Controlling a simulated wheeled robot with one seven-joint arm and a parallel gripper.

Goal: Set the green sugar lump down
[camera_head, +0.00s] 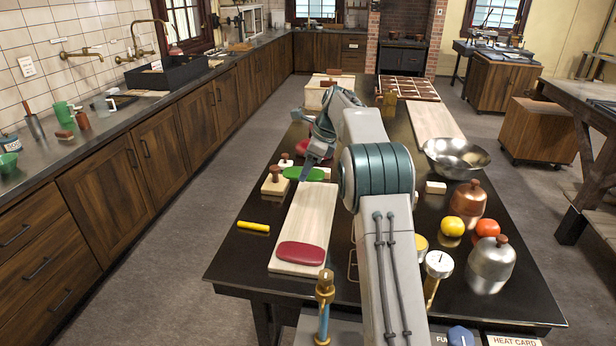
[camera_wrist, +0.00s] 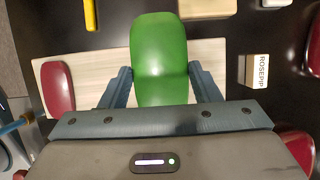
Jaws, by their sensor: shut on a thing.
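The green sugar lump (camera_head: 303,174) is a smooth, long oval piece; it also shows large in the wrist view (camera_wrist: 160,50). My gripper (camera_head: 312,172) is shut on it, with one finger on each side of the lump in the wrist view (camera_wrist: 162,78). The lump is over the far part of a pale wooden board (camera_head: 308,215). I cannot tell whether it touches the board. A red lump (camera_head: 300,253) of similar shape lies on the near end of this board, also seen in the wrist view (camera_wrist: 58,87).
A yellow stick (camera_head: 253,226) lies left of the board. A wooden block with a knob (camera_head: 275,181) stands close to the green lump's left. A small block labelled ROSEPIP (camera_wrist: 257,70) is beyond the board's end. A steel bowl (camera_head: 456,157) and copper jar (camera_head: 467,205) stand right.

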